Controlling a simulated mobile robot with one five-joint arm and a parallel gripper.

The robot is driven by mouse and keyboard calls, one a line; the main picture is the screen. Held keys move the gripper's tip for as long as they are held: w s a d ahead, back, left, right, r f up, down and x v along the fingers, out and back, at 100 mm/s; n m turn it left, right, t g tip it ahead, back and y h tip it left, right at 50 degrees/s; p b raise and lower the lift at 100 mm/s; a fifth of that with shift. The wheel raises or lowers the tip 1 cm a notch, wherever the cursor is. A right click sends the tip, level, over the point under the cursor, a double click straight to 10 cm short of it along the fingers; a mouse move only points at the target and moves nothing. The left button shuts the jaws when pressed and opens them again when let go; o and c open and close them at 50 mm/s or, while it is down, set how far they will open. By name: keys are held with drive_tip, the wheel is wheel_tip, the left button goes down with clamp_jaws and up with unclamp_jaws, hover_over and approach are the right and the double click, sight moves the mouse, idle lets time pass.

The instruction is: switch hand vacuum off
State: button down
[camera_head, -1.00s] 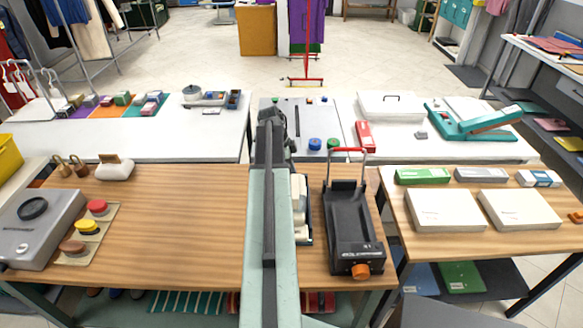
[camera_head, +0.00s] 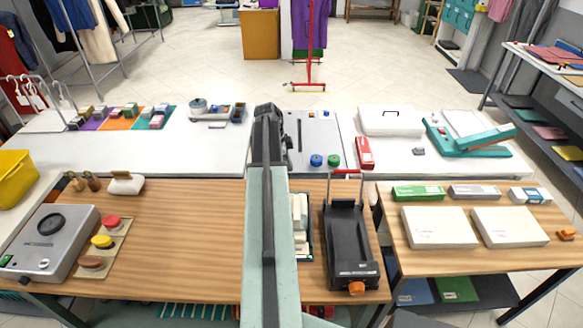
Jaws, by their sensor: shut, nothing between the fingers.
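I cannot pick out a hand vacuum with certainty. A black device (camera_head: 350,240) with an orange knob (camera_head: 356,288) and an upright bar handle stands on the wooden counter, just right of my arm. A red item (camera_head: 365,153) with a pale label lies on the white table behind it. No power switch can be made out on either. My pale green arm reaches forward up the middle of the view to a dark joint. My gripper's fingers do not show; the arm hides what lies directly behind it.
A white-filled tray stands between my arm and the black device. Two white boxes (camera_head: 435,227) lie on the right table.

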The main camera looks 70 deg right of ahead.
sight(297, 193)
drive_tip(key=shift+w+d+r+p, duration=0.1)
drive_tip(key=shift+w+r+p, duration=0.1)
drive_tip(key=shift+r, duration=0.35)
drive_tip(key=shift+w+r+p, duration=0.2)
drive_tip(key=shift+r, duration=0.3)
drive_tip(key=a, duration=0.1)
drive_tip(key=s, duration=0.1)
drive_tip(key=a, duration=0.1)
drive_tip(key=shift+s+a+r+p, duration=0.25)
drive_tip(key=shift+a+r+p, duration=0.05)
drive_tip(key=shift+a, duration=0.05)
drive_tip(key=shift+f, duration=0.1)
drive_tip(key=b+x, duration=1.2)
drive_tip(key=x, duration=0.1)
drive_tip(key=shift+w+a+f+b, duration=0.1)
drive_tip(key=shift+w+a+b, duration=0.2)
drive_tip(key=shift+w+b, duration=0.1)
drive_tip(key=shift+d+f+b, duration=0.1)
drive_tip(key=shift+f+b, duration=0.3)
drive_tip(key=shift+f, duration=0.05)
drive_tip(key=shift+r, duration=0.1)
